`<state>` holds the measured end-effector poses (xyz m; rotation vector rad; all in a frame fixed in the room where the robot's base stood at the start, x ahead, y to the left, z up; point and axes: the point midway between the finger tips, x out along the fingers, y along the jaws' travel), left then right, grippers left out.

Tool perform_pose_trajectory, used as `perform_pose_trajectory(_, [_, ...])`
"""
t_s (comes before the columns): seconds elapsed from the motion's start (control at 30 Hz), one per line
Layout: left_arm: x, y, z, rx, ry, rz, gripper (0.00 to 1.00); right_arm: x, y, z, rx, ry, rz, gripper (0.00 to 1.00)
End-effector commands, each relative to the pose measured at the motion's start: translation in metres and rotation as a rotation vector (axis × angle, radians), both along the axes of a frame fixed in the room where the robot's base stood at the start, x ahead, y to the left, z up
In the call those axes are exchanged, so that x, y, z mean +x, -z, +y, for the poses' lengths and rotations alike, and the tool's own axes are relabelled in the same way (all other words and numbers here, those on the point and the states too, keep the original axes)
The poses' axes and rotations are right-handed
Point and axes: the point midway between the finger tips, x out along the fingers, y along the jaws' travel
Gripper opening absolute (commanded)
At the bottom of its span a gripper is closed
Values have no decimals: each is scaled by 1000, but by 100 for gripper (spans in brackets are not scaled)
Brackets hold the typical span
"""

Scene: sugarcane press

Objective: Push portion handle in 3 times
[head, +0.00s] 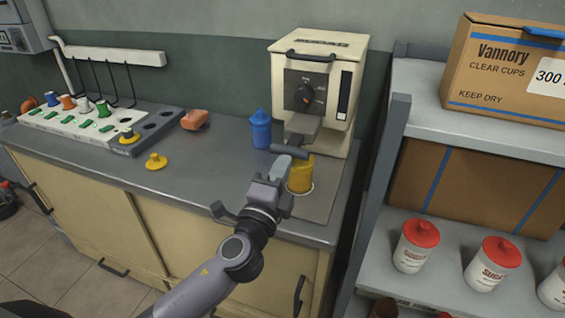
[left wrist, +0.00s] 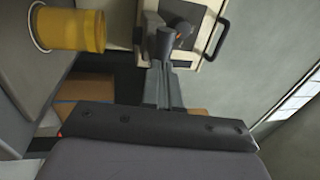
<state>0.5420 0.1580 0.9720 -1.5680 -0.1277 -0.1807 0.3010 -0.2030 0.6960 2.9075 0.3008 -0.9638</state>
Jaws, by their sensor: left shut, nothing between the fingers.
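The cream press machine (head: 319,80) stands at the back of the counter, with a dark dial on its front. Its portion handle (head: 290,152), a dark horizontal bar, sticks out from the front at the end of a grey slide (head: 304,126). A yellow cup (head: 300,176) stands under it. My left gripper (head: 281,166) is shut and empty, its fingertips just in front of the handle. In the left wrist view the fingers (left wrist: 162,88) point at the handle (left wrist: 165,43), with the yellow cup (left wrist: 75,29) at upper left. I cannot tell whether they touch. My right gripper is out of view.
A blue bottle (head: 261,129) stands left of the press. A white rack (head: 85,124) with coloured pieces, a yellow knobbed lid (head: 156,161) and an orange-brown item (head: 195,119) are farther left. A shelf (head: 480,128) with a box and red-lidded jars stands close on the right.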

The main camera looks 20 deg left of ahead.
Motion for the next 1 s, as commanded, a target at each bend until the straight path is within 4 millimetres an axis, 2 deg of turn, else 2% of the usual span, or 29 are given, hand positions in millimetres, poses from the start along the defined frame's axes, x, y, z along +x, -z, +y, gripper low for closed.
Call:
perform_pose_trajectory(0.47, [6,-1,0,-1,0,0,0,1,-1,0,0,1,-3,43])
perform_pose_trajectory(0.8, [43,0,-1,-1,0,-1,0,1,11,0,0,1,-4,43])
perform_pose_trajectory(1.0, [46,-2,-1,-1,0,-1,0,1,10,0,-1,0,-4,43])
